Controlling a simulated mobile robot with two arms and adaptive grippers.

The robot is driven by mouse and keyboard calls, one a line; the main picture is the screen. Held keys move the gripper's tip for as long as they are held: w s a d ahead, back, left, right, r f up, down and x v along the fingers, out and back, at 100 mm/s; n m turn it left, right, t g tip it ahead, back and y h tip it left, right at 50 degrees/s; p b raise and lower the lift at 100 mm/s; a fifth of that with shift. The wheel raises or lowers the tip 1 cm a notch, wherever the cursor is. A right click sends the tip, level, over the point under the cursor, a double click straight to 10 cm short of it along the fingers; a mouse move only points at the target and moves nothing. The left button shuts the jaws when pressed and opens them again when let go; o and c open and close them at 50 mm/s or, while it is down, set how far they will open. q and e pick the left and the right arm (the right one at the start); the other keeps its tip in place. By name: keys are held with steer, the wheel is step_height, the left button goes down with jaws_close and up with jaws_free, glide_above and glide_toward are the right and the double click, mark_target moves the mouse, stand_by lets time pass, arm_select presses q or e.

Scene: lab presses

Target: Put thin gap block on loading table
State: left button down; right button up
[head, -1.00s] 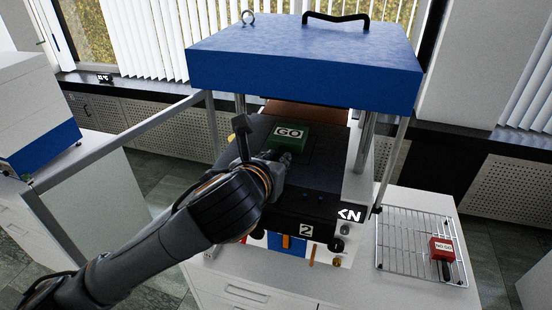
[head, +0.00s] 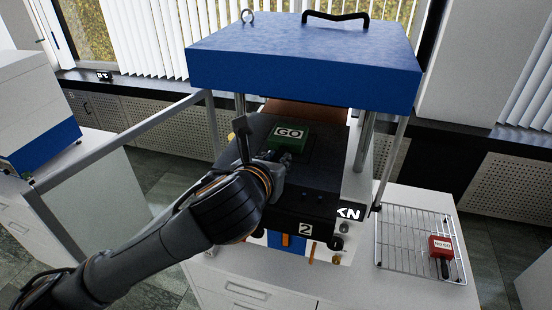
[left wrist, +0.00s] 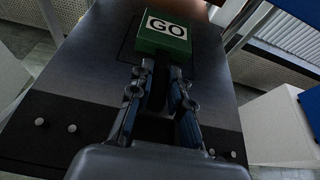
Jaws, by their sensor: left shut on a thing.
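A green block marked GO (head: 288,139) is over the dark flat plate (head: 318,176) of the press, below its raised blue head. It also shows at the top of the left wrist view (left wrist: 164,38). My left gripper (head: 284,158) is shut on the black handle of this block, which runs between the fingers (left wrist: 158,72). Whether the block touches the plate or hangs just above it, I cannot tell. A red block marked NO GO (head: 441,247) with a black handle lies on a wire rack (head: 400,240) at the right. My right gripper is not in view.
The press's blue head (head: 305,60) hangs over the plate, with metal columns (head: 364,140) at its sides. A grey frame guard (head: 120,138) stands at the left. The front panel has knobs and a label 2 (head: 305,230). Much of the wire rack is free.

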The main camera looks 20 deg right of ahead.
arm_select(q)
steer(key=shift+f, duration=0.4)
steer(key=c, duration=1.2)
jaws_free()
steer(key=shift+o, duration=0.2)
steer(key=shift+f, duration=0.15)
